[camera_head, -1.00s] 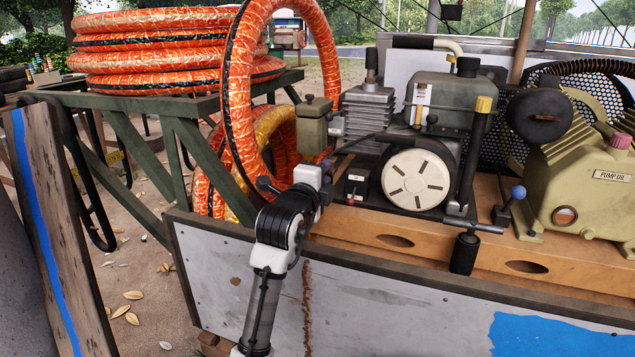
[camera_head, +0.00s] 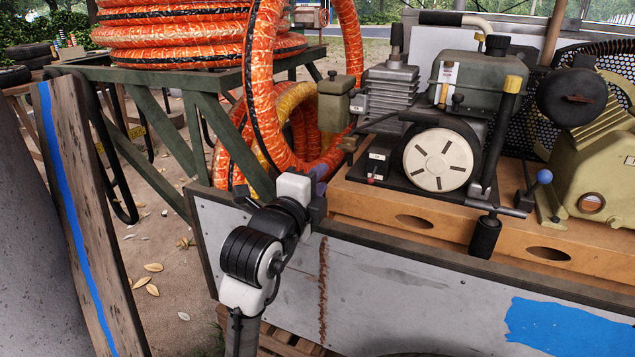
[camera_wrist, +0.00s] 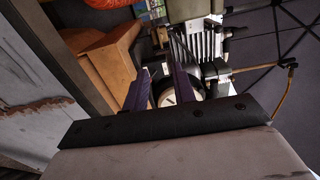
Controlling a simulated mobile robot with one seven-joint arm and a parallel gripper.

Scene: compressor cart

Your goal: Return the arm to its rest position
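My arm rises from the bottom of the head view, its white and black joints bent in front of the cart's grey side panel (camera_head: 390,290). My gripper (camera_head: 320,188) is at the panel's upper edge, left of the orange-brown deck (camera_head: 345,200). In the wrist view its two dark purple fingers (camera_wrist: 162,92) stand apart with a gap between them. Nothing shows held between them. The fingertips are small and partly hidden in the head view. A small control box with a red-tipped switch (camera_head: 375,170) sits beyond the gripper, apart from it.
The compressor with its round white wheel cover (camera_head: 438,160) and the khaki pump (camera_head: 590,170) stand on the deck. Orange hose coils (camera_head: 185,35) lie on a green frame (camera_head: 210,105) at the left. A blue-striped board (camera_head: 85,220) leans at the far left.

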